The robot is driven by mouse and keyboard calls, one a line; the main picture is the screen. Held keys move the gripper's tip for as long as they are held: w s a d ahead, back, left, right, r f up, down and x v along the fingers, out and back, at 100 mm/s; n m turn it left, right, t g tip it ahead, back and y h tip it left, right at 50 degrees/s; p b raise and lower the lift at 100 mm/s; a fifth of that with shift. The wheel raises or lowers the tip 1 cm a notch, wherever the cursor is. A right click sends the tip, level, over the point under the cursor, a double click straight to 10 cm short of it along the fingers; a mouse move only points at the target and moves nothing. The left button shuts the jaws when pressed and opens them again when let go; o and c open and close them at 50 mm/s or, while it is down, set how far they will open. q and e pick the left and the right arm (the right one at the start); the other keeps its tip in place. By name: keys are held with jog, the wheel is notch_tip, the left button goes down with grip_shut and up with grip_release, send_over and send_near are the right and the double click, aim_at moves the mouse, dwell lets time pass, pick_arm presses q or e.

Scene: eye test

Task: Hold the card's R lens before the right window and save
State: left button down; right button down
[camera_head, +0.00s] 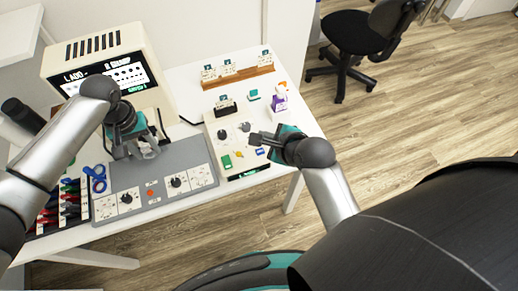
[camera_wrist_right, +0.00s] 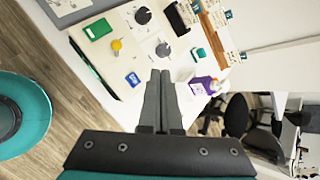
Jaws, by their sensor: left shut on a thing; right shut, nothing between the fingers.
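My left gripper (camera_head: 146,153) is shut above the back of the grey panel (camera_head: 150,174), in front of the screen box. The thing between its fingers is too small and covered to name, so I cannot tell whether it is a lens. Red-handled and black-handled pieces (camera_head: 71,207) stand in a dark rack at the left. A small card stands in a black holder (camera_head: 225,106) on the white panel (camera_head: 212,130); its writing is unreadable. The right window is not clear to me. My right gripper (camera_head: 254,138) is shut and empty over the white panel; its closed fingers show in the wrist view (camera_wrist_right: 160,75).
The screen box (camera_head: 106,74) stands at the back left. A wooden rack (camera_head: 238,77) with cards and a purple bottle (camera_head: 279,103) stand at the back right.

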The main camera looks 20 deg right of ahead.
jog(key=v, duration=1.1)
jog(key=shift+s+r, duration=0.2)
jog(key=shift+s, duration=0.05)
